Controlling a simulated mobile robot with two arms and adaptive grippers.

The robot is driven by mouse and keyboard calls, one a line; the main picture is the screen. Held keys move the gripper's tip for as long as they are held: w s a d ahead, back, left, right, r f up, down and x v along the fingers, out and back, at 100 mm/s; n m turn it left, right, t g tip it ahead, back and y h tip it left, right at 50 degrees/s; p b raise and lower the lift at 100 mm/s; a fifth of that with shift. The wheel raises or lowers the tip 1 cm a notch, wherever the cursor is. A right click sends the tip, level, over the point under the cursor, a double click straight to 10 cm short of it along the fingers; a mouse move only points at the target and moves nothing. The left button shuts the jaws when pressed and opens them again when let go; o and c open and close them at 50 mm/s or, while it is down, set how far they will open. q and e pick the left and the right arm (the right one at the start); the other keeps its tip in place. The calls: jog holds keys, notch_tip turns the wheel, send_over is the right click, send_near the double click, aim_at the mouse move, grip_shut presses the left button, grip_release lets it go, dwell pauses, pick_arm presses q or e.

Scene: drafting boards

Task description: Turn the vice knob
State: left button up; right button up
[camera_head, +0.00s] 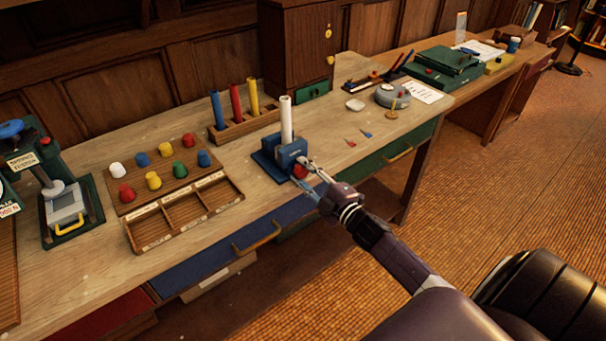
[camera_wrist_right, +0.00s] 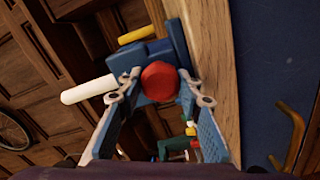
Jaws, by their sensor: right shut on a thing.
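The blue vice (camera_head: 283,157) stands near the front edge of the workbench, with a white rod (camera_head: 286,118) upright in it. Its red knob (camera_head: 300,171) faces the front edge. My right gripper (camera_head: 308,173) is at the knob. In the right wrist view the red knob (camera_wrist_right: 159,81) sits between the two fingertips of my right gripper (camera_wrist_right: 156,90), which is shut on it. The blue vice body (camera_wrist_right: 150,52) shows behind the knob, and the white rod (camera_wrist_right: 88,90) sticks out to the left there. My left gripper is not in view.
A rack (camera_head: 246,123) with blue, red and yellow rods stands behind the vice. A pegboard (camera_head: 158,180) with coloured knobs and a divided tray (camera_head: 184,213) lie to the left. A grey round device (camera_head: 393,96) stands to the right. Blue and green drawers sit under the bench edge.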

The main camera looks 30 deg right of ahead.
jog(key=shift+f+n+b, duration=0.2)
jog(key=shift+n+b, duration=0.25)
jog(key=shift+n, duration=1.15)
jog(key=o, duration=1.2)
jog(key=shift+c, duration=0.2)
jog(key=shift+r, duration=0.1)
jog(key=s, duration=0.8)
jog(key=shift+d, duration=0.35)
